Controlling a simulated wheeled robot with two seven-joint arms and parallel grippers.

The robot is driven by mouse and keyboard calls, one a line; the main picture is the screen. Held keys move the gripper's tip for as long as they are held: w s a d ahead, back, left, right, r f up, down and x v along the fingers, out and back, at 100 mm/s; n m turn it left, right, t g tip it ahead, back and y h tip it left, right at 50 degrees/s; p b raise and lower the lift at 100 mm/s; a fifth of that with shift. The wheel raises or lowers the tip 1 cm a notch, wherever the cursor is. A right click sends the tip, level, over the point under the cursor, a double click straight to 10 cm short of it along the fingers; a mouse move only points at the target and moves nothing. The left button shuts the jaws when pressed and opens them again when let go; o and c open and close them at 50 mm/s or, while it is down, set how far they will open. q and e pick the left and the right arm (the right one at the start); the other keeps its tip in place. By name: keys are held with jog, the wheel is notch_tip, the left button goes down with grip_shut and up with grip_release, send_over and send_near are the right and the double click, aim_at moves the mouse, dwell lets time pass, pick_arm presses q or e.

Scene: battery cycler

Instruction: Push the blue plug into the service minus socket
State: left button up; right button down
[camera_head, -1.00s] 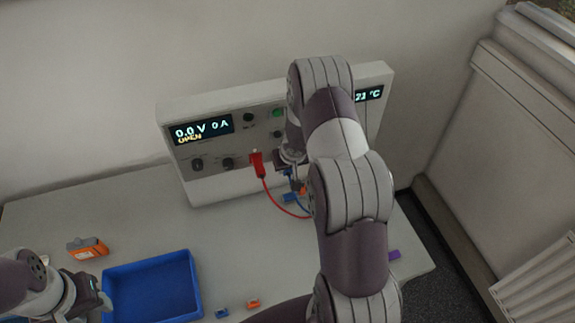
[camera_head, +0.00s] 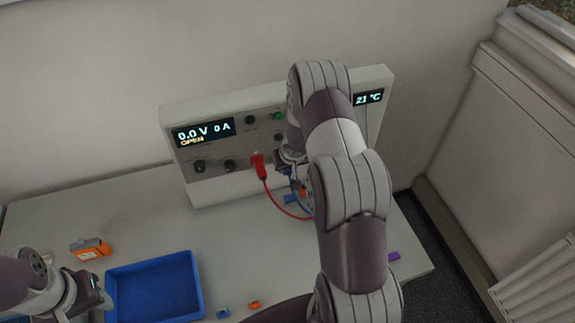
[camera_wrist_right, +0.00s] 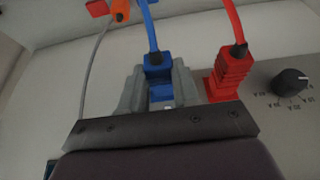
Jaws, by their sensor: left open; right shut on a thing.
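The blue plug (camera_wrist_right: 158,68), with a blue cable leaving it, sits between the grey fingers of my right gripper (camera_wrist_right: 160,90) in the right wrist view. The gripper is shut on it. In the head view my right arm covers most of this gripper and the plug, close to the front of the cycler (camera_head: 235,180). The service minus socket is not visible, and I cannot tell how deep the plug sits. A red plug (camera_wrist_right: 232,75) stands beside the blue one; it also shows in the head view (camera_head: 259,166). My left gripper (camera_head: 98,294) is open and empty at the lower left.
A blue tray (camera_head: 198,283) lies on the table next to my left gripper. An orange-grey device (camera_head: 91,249) lies behind it. Small blue (camera_head: 222,313) and orange (camera_head: 254,304) pieces lie at the front. A dark knob (camera_wrist_right: 290,81) is beyond the red plug.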

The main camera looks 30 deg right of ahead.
jog(key=c, duration=0.7)
grip_release()
jog(key=shift+c, duration=0.2)
jog(key=shift+s, duration=0.1)
jog(key=p+v, duration=0.4)
jog(key=v, duration=0.8)
jog(key=shift+r, duration=0.3)
jog(key=shift+s, duration=0.1)
